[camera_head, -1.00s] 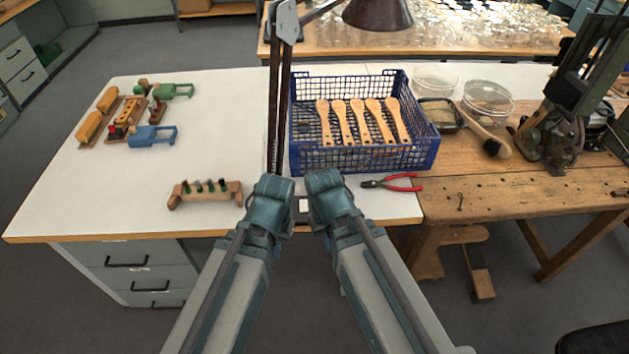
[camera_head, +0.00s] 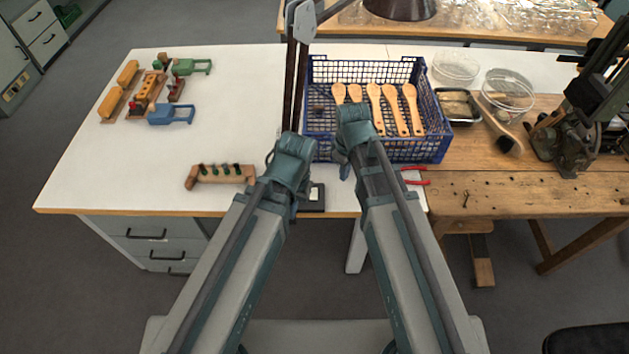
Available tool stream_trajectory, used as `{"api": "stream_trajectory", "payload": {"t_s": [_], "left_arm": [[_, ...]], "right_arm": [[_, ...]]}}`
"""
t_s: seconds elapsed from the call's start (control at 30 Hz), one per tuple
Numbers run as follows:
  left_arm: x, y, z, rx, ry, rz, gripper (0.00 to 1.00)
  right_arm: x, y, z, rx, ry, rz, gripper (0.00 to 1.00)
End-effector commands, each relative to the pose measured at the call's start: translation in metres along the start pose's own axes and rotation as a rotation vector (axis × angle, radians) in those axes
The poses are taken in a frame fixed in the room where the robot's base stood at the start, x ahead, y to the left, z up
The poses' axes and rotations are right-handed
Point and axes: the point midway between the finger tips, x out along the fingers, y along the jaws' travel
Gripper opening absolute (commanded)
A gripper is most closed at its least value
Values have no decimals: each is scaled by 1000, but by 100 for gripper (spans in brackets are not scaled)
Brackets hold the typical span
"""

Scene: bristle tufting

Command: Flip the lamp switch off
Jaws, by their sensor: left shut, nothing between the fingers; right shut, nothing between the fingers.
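My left gripper (camera_head: 290,150) is shut and empty, up and left of the switch in the picture. My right gripper (camera_head: 350,125) is shut and empty, in front of the basket in the picture. The fingertips are mostly hidden.
A blue basket (camera_head: 440,145) holds several wooden brush handles. Red pliers (camera_head: 414,182) lie beside my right arm. A wooden block with dark tufts (camera_head: 222,174) lies to the left.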

Motion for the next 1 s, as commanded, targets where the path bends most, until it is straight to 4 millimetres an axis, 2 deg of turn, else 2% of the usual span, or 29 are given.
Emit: {"api": "stream_trajectory", "payload": {"t_s": [0.03,0.1,0.2,0.33,0.53,1.0], "left_arm": [[-2,0,0,0,0,0,0],[-2,0,0,0,0,0,0],[-1,0,0,0,0,0,0],[-1,0,0,0,0,0,0],[-1,0,0,0,0,0,0],[2,0,0,0,0,0,0]], "right_arm": [[-1,0,-19,-107,4,3,0],[0,-5,-37,-254,8,8,0],[1,-12,-58,-430,11,14,0],[1,-20,-77,-593,13,20,0],[1,-25,-88,-698,14,23,0],[4,-26,-88,-702,14,24,0]]}}
